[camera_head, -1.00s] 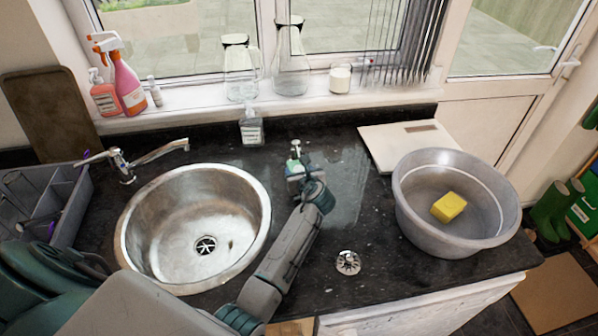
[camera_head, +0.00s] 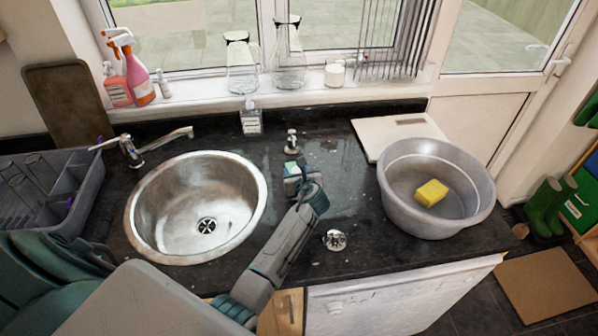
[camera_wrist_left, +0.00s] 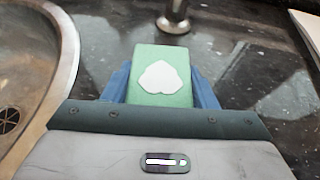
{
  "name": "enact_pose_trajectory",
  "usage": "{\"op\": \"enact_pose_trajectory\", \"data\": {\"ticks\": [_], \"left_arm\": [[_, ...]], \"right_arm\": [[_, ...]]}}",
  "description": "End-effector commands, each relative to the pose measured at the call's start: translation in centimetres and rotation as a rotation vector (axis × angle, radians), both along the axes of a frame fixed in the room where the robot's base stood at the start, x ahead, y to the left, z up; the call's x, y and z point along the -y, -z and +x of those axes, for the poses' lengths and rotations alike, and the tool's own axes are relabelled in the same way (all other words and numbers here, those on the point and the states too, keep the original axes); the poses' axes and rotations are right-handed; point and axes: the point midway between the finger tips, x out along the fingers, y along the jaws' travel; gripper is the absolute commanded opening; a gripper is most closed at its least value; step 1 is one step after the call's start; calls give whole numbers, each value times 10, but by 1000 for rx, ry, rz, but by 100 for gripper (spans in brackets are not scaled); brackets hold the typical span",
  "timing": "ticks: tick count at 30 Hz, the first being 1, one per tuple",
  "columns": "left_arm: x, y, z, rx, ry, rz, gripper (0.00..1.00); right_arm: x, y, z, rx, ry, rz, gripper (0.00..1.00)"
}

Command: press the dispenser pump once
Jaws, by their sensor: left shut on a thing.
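A metal pump dispenser (camera_head: 292,142) stands upright on the dark counter, right of the sink. Its lower part also shows at the top of the left wrist view (camera_wrist_left: 173,18). My left gripper (camera_head: 292,172) is on the near side of the dispenser, apart from it. In the left wrist view the gripper (camera_wrist_left: 164,80) is shut on a green block (camera_wrist_left: 163,78) with a white emblem, held between its blue fingers. The dispenser's top is out of the wrist view. My right gripper is not in view.
The round steel sink (camera_head: 197,205) lies left of my arm. A clear labelled bottle (camera_head: 251,122) stands behind, below the sill. A grey basin (camera_head: 437,215) with a yellow sponge (camera_head: 431,193) and a white board (camera_head: 385,135) are at the right. A drain strainer (camera_head: 335,240) lies nearer.

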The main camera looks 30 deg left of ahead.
Motion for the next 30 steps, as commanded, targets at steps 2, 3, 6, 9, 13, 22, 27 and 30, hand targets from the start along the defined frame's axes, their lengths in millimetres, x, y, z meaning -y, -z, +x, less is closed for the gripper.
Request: {"op": "enact_pose_trajectory", "data": {"ticks": [2,3,6,9,13,22,27,30], "left_arm": [[0,0,0,0,0,0,31],[0,0,0,0,0,0,31],[0,0,0,0,0,0,31],[0,0,0,0,0,0,66],[0,0,0,0,0,0,78],[3,-1,-3,1,0,-1,78],[18,-8,-18,2,1,-3,78],[31,-14,-31,2,0,-4,78]], "right_arm": [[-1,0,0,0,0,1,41],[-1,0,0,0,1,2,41],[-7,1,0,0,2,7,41],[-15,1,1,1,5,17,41],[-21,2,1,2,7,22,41],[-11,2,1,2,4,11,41],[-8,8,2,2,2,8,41],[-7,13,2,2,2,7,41]]}}
